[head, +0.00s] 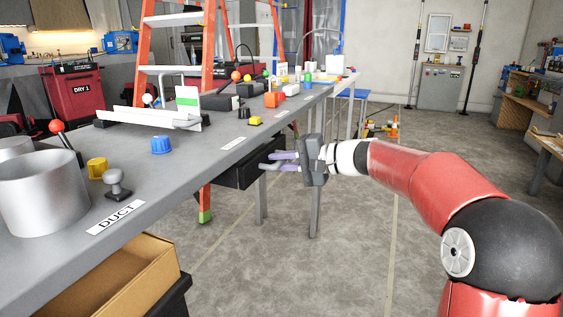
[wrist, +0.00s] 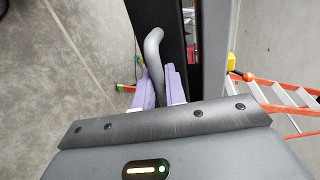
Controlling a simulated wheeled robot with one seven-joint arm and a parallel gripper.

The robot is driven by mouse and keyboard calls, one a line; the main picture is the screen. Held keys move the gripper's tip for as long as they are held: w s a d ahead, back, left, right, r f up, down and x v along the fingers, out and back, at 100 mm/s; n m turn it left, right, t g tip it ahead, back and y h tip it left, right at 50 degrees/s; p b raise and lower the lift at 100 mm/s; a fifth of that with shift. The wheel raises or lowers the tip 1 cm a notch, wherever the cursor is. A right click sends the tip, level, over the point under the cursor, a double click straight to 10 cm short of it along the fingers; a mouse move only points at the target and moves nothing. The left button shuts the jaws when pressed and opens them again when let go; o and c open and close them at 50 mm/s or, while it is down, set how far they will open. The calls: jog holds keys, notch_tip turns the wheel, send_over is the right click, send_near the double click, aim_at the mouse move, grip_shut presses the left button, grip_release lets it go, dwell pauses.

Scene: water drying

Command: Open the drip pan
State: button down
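The drip pan (head: 236,166) is a black box slung under the grey table's edge. Its curved grey handle (wrist: 152,48) sticks out from its dark front. The pan also shows in the wrist view (wrist: 172,38) as a dark panel behind the handle. My gripper (head: 274,161) is at the pan's front, with its two purple fingers on either side of the handle. In the wrist view the fingers (wrist: 160,80) stand close together, with the handle bar filling the narrow gap. They look shut on it. The pan's inside is hidden.
The grey table (head: 195,160) carries knobs, a metal duct (head: 42,195) and a white tray. An open cardboard box (head: 125,275) sits below its near edge. An orange ladder (head: 208,60) stands behind. The floor to the right of the pan is clear.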

jog(key=f+b+v, duration=0.3)
jog(key=v, duration=1.2)
jog(key=shift+d, duration=0.25)
jog(key=shift+s+f, duration=0.1)
jog(key=shift+f, duration=0.05)
jog(key=c, duration=1.8)
grip_release()
jog(key=shift+d, duration=0.1)
jog(key=p+v, duration=0.1)
jog(key=v, duration=0.6)
jog(key=shift+s+d, duration=0.1)
jog(key=shift+d, duration=0.2)
jog(key=shift+a, duration=0.1)
